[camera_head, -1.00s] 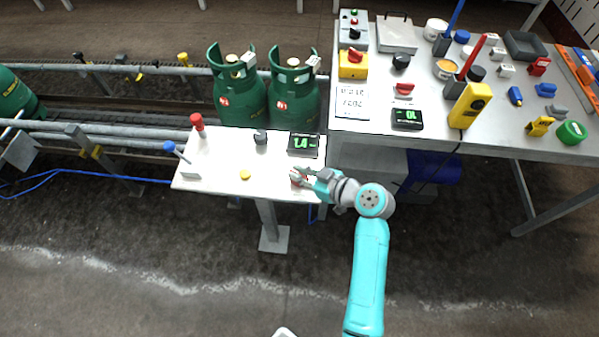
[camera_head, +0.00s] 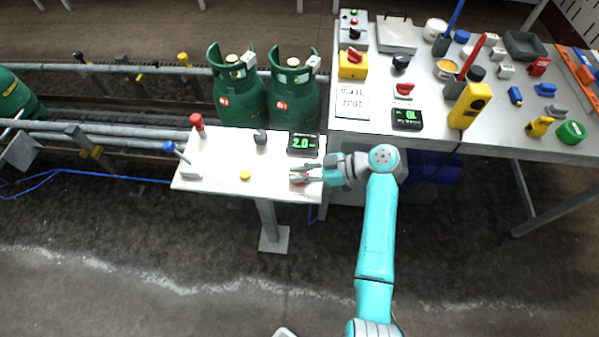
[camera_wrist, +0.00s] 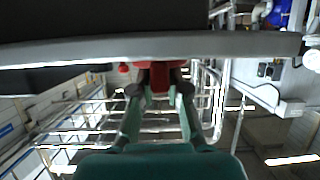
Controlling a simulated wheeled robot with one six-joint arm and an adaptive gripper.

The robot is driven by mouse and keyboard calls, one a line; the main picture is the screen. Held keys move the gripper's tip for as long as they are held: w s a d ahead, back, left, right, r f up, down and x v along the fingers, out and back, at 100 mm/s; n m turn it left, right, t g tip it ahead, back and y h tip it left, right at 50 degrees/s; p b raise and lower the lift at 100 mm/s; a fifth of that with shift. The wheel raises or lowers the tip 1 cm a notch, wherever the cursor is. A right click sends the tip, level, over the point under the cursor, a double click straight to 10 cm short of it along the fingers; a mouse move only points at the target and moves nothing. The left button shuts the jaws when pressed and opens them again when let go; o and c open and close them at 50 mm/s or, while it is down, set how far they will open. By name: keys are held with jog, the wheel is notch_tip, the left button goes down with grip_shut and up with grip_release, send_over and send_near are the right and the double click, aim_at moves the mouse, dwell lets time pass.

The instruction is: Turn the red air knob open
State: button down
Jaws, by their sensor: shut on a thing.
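The red air knob (camera_wrist: 158,76) sits between the two fingertips in the wrist view. My gripper (camera_wrist: 158,90) is shut on it, with one finger on each side. In the head view my gripper (camera_head: 300,174) is at the right end of the small white panel (camera_head: 215,165) and covers most of the knob. A black display (camera_head: 303,145) on the panel, just behind the gripper, reads about 2.0 in green.
The panel also carries a red-topped post (camera_head: 197,124), a blue-handled lever (camera_head: 178,155), a black knob (camera_head: 260,137) and a yellow button (camera_head: 245,175). Green gas cylinders (camera_head: 293,98) stand behind. A crowded table (camera_head: 375,145) lies to the right.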

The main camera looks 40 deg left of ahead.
jog(key=shift+f, duration=0.15)
jog(key=c, duration=1.2)
grip_release()
jog(key=shift+o, duration=0.2)
jog(key=v, duration=1.2)
